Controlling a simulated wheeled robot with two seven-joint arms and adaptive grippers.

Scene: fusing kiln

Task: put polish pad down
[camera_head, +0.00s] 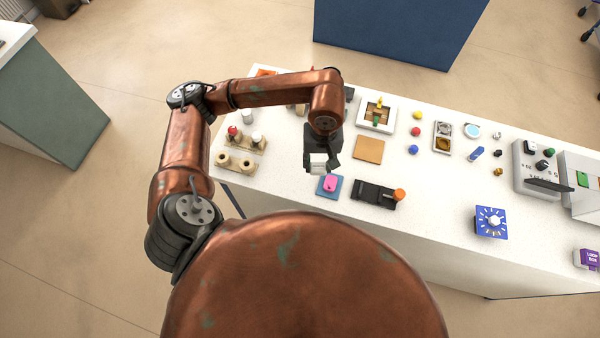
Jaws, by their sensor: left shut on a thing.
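My left gripper (319,167) reaches in over the near edge of the white table and points down. It is shut on a small pale block, the polish pad (318,159), which shows between its dark fingers. The pad is just above and behind a pink piece on a blue square (330,186); I cannot tell its exact height over the table. My right gripper is not in view.
A tan square board (369,149) lies right of the gripper. A black fixture with an orange knob (378,194) stands at the near edge. Wooden holders (235,162) stand to the left. Coloured balls, a blue dial (491,222) and grey boxes (536,166) are farther right.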

